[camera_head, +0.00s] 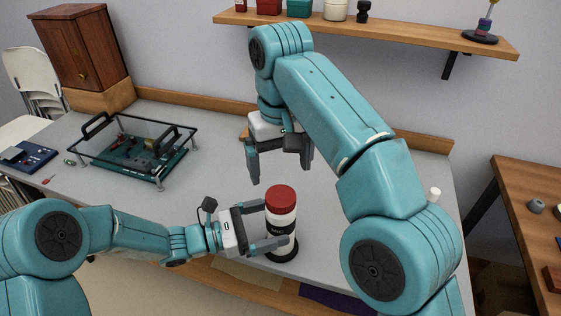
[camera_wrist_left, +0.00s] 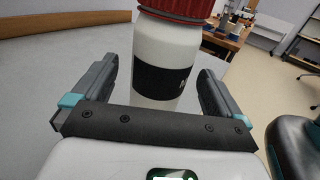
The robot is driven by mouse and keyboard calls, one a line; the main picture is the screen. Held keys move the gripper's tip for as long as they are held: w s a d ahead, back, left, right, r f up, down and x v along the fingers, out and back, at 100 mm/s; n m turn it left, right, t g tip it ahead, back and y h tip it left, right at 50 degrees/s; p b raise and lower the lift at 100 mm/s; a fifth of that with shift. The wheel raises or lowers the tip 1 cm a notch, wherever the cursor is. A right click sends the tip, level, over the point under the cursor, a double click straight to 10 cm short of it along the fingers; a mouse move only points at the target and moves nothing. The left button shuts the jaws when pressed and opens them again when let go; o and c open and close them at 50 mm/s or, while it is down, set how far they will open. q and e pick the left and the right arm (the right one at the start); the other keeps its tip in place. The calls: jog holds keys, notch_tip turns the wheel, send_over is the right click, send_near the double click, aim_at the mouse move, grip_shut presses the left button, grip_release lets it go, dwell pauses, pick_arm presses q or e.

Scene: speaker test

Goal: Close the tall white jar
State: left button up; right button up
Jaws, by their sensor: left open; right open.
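The tall white jar (camera_head: 282,218) stands upright near the table's front edge, on a round black base (camera_head: 283,254). It has a black band, and a red lid (camera_head: 281,196) rests on its top. I cannot tell whether the lid is tight. My left gripper (camera_head: 276,224) is open, with its fingers on either side of the jar. In the left wrist view the jar (camera_wrist_left: 163,45) stands between the spread fingers, with the ribbed lid (camera_wrist_left: 180,8) above, cut by the frame. My right gripper (camera_head: 281,173) is open and empty, pointing down above and behind the lid.
A clear-topped frame over a green board (camera_head: 150,158) stands at the left of the table (camera_head: 215,180). A blue device (camera_head: 27,157) lies farther left. A small white item (camera_head: 434,194) is at the right edge. A wall shelf (camera_head: 390,31) runs behind my right arm.

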pick_arm(q)
jog(key=v, duration=1.2)
